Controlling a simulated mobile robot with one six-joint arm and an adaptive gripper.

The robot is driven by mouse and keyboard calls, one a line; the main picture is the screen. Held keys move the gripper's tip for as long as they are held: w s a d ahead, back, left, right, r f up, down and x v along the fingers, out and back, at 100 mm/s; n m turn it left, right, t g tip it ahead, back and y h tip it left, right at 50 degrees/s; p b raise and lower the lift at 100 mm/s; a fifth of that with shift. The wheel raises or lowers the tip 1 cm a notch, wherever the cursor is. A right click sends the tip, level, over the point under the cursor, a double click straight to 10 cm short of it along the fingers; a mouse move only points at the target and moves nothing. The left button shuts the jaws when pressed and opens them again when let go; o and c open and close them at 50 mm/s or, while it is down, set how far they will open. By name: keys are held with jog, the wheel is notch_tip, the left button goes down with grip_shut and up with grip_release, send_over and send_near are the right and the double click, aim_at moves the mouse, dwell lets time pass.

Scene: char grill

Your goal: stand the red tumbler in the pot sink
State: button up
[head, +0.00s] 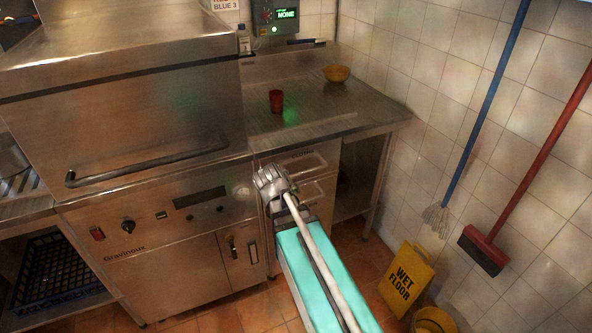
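A small red tumbler (276,101) stands upright on the steel counter (330,122), right of the big hooded machine. Nothing touches it. My arm reaches up from the bottom of the head view to a grey joint in front of the counter's drawers, below the tumbler and apart from it. No gripper fingers can be made out. I cannot make out a pot sink in this view.
A yellow bowl (337,73) sits at the counter's back right. The steel hooded machine (130,100) fills the left. A blue-handled mop (470,150) and red-handled broom (484,250) lean on the tiled wall. A yellow wet floor sign (407,279) stands at lower right.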

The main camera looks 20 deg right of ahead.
jog(key=s+a+f+m+g+y+b, duration=0.2)
jog(key=s+a+f+m+g+y, duration=0.1)
jog(key=s+a, duration=0.6)
notch_tip(320, 180, down, 2)
jog(key=shift+s+a+f+m+g+y, duration=0.15)
jog(key=shift+s+a+m+g+y, duration=0.2)
jog(key=shift+m+y, duration=0.65)
jog(key=shift+d, duration=0.1)
jog(key=c, duration=0.5)
jog(key=shift+d, duration=0.15)
jog(key=shift+c, duration=0.5)
